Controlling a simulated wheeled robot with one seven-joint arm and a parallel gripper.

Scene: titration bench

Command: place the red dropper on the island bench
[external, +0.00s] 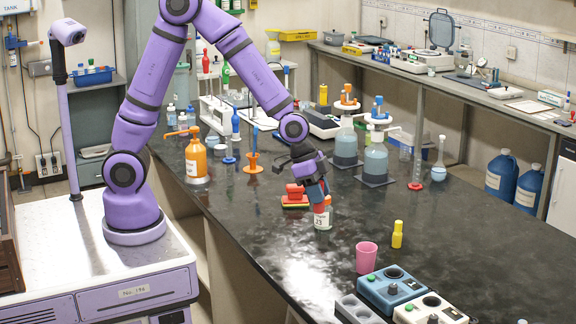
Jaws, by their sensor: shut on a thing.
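My gripper (316,193) points down over the middle of the black island bench (285,255). It is shut on the red top of a small labelled bottle, which I take to be the red dropper (323,217). The bottle is nearly upright, with a pale label and a greenish body. Its base is at or very close to the bench top; I cannot tell whether it touches. The fingers hide part of its red top.
A red block on a yellow-edged base (295,199) lies just left of the bottle. A yellow bottle (397,234), a pink cup (366,257) and blue instruments (392,288) stand at the front right. An orange bottle (196,158) and glassware stand behind. The bench's front left is clear.

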